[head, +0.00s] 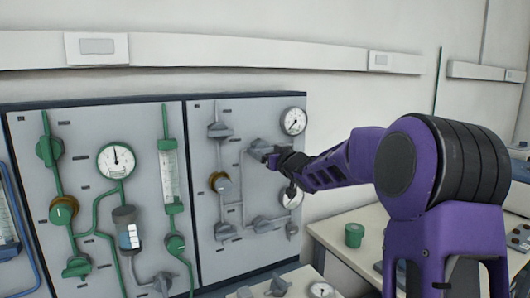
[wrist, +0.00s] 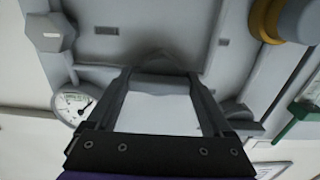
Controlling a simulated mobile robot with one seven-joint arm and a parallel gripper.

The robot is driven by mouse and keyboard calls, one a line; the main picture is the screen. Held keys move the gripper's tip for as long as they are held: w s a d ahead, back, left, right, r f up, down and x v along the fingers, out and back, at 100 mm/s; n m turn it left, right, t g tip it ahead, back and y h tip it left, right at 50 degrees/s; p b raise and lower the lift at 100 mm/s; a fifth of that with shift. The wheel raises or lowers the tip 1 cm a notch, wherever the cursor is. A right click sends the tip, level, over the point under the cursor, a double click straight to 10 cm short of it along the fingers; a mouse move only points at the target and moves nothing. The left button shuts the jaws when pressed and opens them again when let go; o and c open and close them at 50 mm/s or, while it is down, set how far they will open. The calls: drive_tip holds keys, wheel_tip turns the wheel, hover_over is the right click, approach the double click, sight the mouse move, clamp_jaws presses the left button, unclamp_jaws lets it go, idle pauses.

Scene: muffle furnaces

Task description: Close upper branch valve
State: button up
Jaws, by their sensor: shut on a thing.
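The upper branch valve (head: 259,148) is a grey fitting on the upper right part of the grey panel in the head view. My gripper (head: 274,160) reaches it from the right, and its tip overlaps the valve there. In the wrist view my gripper (wrist: 162,74) has a dark finger on each side of a grey part, the valve handle (wrist: 160,79). The gripper is shut on this handle. The handle's exact angle is hard to tell because the fingers and the view's tilt hide much of it.
Two round gauges (head: 293,120) sit at the panel's right side, the lower one partly behind my gripper. A brass-collared valve (head: 220,182) and grey pipes are close on the left. A panel with green pipes (head: 90,190) stands further left. A bench (head: 345,238) is at lower right.

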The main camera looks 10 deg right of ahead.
drive_tip(key=shift+c, duration=1)
drive_tip(key=shift+n, duration=0.3)
drive_tip(key=n+b, duration=0.2)
drive_tip(key=n, duration=0.1)
drive_tip(key=shift+f+n, duration=0.15)
drive_tip(key=shift+n, duration=0.25)
drive_tip(key=n+b, duration=0.1)
drive_tip(key=n, duration=0.3)
drive_tip(key=shift+n+b, duration=0.3)
drive_tip(key=shift+b, duration=0.1)
drive_tip(key=n, duration=0.4)
drive_tip(key=shift+n, duration=2.4)
